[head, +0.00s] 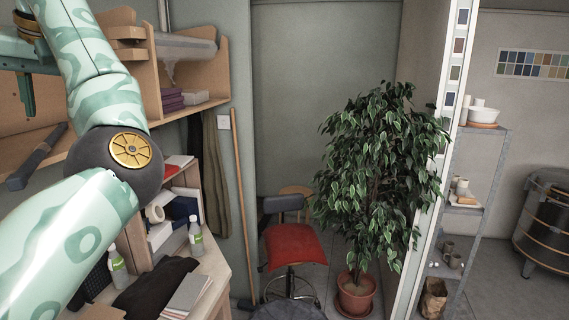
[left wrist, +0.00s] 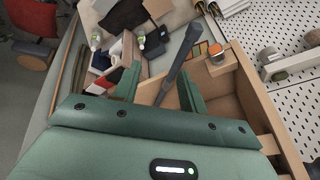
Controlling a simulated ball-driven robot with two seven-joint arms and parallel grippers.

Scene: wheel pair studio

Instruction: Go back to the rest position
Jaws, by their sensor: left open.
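My left arm (head: 85,150) comes in from the left in the head view, bent at a dark round joint, and reaches up toward the wooden wall shelf. My left gripper (left wrist: 160,85) shows in the left wrist view with its two green fingers apart. A dark long-handled tool (left wrist: 178,62) appears between and beyond the fingers, over the wooden shelf. It also shows at the shelf's edge in the head view (head: 37,155). I cannot tell whether the fingers touch it. My right gripper is in neither view.
The wooden shelf (head: 190,105) holds purple folded cloths. Below, a workbench (head: 213,268) carries bottles and a dark cloth. A red chair (head: 293,245) and a potted plant (head: 356,296) stand beyond. A metal rack (head: 484,190) is at right. A pegboard (left wrist: 285,55) shows in the wrist view.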

